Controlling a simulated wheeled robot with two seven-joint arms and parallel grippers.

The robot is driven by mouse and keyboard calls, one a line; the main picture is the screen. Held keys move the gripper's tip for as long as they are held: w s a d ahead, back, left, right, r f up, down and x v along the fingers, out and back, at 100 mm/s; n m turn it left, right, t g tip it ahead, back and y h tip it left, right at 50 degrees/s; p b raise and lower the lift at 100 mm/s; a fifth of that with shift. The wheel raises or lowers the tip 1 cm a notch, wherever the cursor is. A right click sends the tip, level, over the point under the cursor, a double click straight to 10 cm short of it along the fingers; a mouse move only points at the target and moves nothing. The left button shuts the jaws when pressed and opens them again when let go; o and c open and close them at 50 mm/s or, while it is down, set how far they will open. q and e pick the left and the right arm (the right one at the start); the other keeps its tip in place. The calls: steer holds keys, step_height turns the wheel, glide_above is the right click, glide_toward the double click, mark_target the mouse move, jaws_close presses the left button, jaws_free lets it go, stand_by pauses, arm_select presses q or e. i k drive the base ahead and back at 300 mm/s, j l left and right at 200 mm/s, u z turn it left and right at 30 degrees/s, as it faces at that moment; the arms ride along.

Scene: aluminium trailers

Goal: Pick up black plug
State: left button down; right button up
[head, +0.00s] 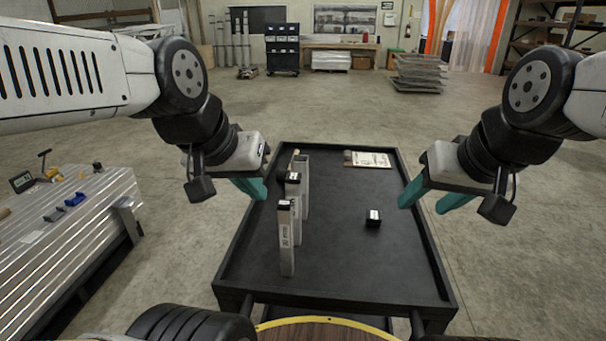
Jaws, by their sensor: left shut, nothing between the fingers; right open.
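A small black plug (373,219) with a pale mark on top lies on the black cart top (335,268), right of the middle. Several upright square aluminium tubes stand on the left part of the cart. The front tube (287,240) has a black top, and another black cap (293,178) sits on a tube behind it. My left gripper (262,190) has teal fingers, is shut and empty, and hangs above the cart's left edge. My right gripper (421,204) is open and empty over the cart's right edge, to the right of the plug and apart from it.
A clipboard with paper (368,159) lies at the far end of the cart. The cart has a raised rim. A silver workbench (70,235) with small tools stands at the left. The cart top around the plug is clear. A pallet stack (419,73) stands far back.

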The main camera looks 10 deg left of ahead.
mark_target(374, 218)
steer(key=k+u, duration=0.2)
steer(key=k, duration=0.25)
steer(key=k+j+u, duration=0.15)
steer(key=k, duration=0.25)
steer(key=k+j+u, duration=0.2)
steer(key=k, duration=0.2)
steer(key=i+l+u, duration=0.1)
steer(key=l+u, duration=0.65)
steer(key=u, duration=0.2)
steer(key=l+u, duration=0.5)
steer(key=k+l, duration=0.1)
steer(key=l, duration=0.35)
steer(key=k+l, duration=0.1)
steer(key=l, duration=0.85)
steer(key=k+l, duration=0.15)
steer(key=l, duration=0.3)
steer(key=k+l, duration=0.1)
steer(key=l, duration=0.35)
steer(key=k+l, duration=0.1)
steer(key=l, duration=0.4)
